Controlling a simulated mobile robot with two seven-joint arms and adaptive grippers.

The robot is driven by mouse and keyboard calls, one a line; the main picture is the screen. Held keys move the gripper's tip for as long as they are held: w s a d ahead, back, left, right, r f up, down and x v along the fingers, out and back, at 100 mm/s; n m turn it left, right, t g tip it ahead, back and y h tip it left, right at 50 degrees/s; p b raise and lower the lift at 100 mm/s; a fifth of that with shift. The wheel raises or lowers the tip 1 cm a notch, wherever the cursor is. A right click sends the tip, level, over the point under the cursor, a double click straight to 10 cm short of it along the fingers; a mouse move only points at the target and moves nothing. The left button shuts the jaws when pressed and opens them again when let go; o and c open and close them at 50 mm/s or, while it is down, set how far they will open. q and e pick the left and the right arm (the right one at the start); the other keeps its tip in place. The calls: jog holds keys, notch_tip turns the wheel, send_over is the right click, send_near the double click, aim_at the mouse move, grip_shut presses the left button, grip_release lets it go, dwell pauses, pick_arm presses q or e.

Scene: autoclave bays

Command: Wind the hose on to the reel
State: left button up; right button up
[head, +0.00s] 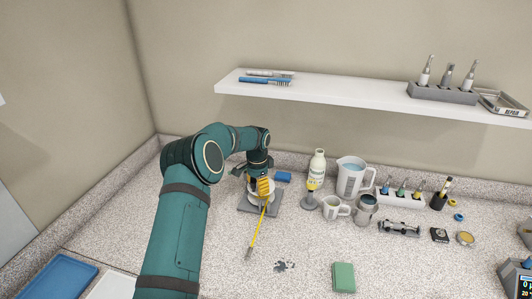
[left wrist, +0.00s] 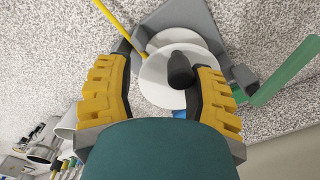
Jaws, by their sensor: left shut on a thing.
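The reel stands on a grey base plate (head: 246,207) on the speckled counter, partly hidden behind my left gripper. In the left wrist view its white discs (left wrist: 155,82) show, with a dark knob (left wrist: 181,70) standing up from them. The yellow hose (head: 257,229) runs from the reel toward the front of the counter and ends in a grey fitting (head: 248,254). It also shows in the left wrist view (left wrist: 112,20). My right gripper is out of view.
A shelf (head: 350,93) hangs above. The counter around the hose is mostly free.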

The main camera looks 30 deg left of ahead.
pick_arm(q)
jog(key=n, duration=0.1)
jog(key=d+n, duration=0.1)
jog(key=n, duration=0.2)
jog(key=shift+w+d+p, duration=0.25)
jog(key=shift+w+p, duration=0.05)
jog(key=n, duration=0.2)
jog(key=w+d+n+p, duration=0.1)
jog(key=n, duration=0.1)
notch_tip(320, 180, up, 14)
jog(key=shift+s+f, duration=0.1)
jog(key=shift+f, duration=0.1)
